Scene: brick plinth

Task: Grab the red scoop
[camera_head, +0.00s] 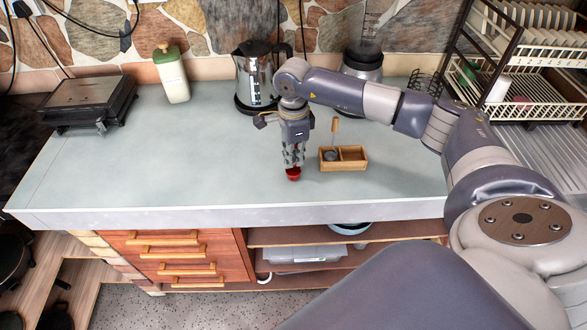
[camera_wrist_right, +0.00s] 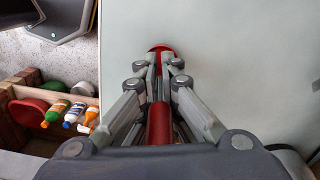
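The red scoop (camera_head: 293,174) is at the tips of my right gripper (camera_head: 293,158), above or on the grey countertop, left of a small wooden box. In the right wrist view, its red handle (camera_wrist_right: 158,124) runs between the fingers toward the palm, and its red head (camera_wrist_right: 161,48) shows beyond the fingertips. The right gripper (camera_wrist_right: 164,64) is closed around the scoop, pointing down. I cannot tell whether the scoop touches the counter. My left gripper is in neither view.
The wooden box (camera_head: 344,166) with a wooden-handled tool stands close right of the scoop. A dish rack (camera_head: 530,60) is at right. The counter's left-middle is clear.

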